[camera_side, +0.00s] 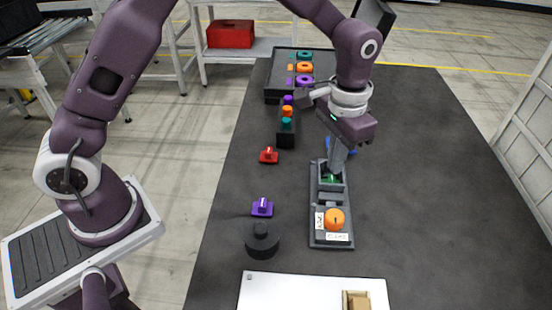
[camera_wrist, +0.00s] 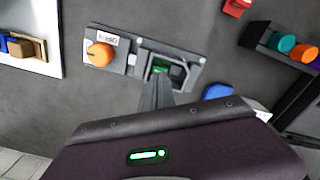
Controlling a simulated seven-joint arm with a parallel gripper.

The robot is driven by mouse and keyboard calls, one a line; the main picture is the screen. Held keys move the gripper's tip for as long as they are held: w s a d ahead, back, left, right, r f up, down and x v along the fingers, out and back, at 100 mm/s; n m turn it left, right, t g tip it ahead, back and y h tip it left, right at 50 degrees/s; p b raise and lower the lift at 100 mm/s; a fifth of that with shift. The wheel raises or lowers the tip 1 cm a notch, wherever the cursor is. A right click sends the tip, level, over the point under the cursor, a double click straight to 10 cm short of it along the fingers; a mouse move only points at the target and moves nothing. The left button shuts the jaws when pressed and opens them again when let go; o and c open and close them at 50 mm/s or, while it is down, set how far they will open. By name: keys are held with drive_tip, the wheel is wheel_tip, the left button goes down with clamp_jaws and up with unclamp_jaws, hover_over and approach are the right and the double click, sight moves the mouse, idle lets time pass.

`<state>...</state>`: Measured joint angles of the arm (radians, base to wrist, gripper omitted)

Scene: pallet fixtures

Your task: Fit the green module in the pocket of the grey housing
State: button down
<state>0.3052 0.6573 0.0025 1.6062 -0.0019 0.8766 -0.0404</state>
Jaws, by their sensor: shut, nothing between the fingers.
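The grey housing (camera_side: 318,215) lies on the dark table, a long plate with an orange round knob (camera_side: 335,219) and white labels at its near end. Its pocket is at the far end. The green module (camera_side: 331,179) shows inside the pocket walls, and it also shows in the wrist view (camera_wrist: 160,69). My gripper (camera_side: 335,176) points down at the pocket with its fingers shut and empty, the tips right at the green module. The fingers hide part of the module, so I cannot tell whether it sits flat or whether the tips touch it.
A red module (camera_side: 268,156), a purple module (camera_side: 262,208) and a black round piece (camera_side: 262,239) stand left of the housing. A black rack (camera_side: 286,138) with coloured pieces is behind. A blue object (camera_wrist: 218,91) lies near the pocket end. A white board (camera_side: 300,290) is in front.

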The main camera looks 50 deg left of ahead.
sight(332, 179)
wheel_tip(332, 179, up, 5)
drive_tip(key=shift+f, duration=0.1)
idle(0.3)
drive_tip(key=s+a+r+t, duration=0.2)
drive_tip(key=s+a+r, duration=0.3)
drive_tip(key=r, duration=0.3)
drive_tip(key=s+a+r+n+t, duration=0.1)
drive_tip(key=s+a, duration=0.3)
drive_tip(key=s, duration=0.6)
drive_tip(key=s+a+r+n+t, duration=0.2)
drive_tip(key=s+a, duration=0.1)
drive_tip(key=s, duration=0.7)
drive_tip(key=shift+a+t, duration=0.3)
drive_tip(key=shift+a, duration=0.05)
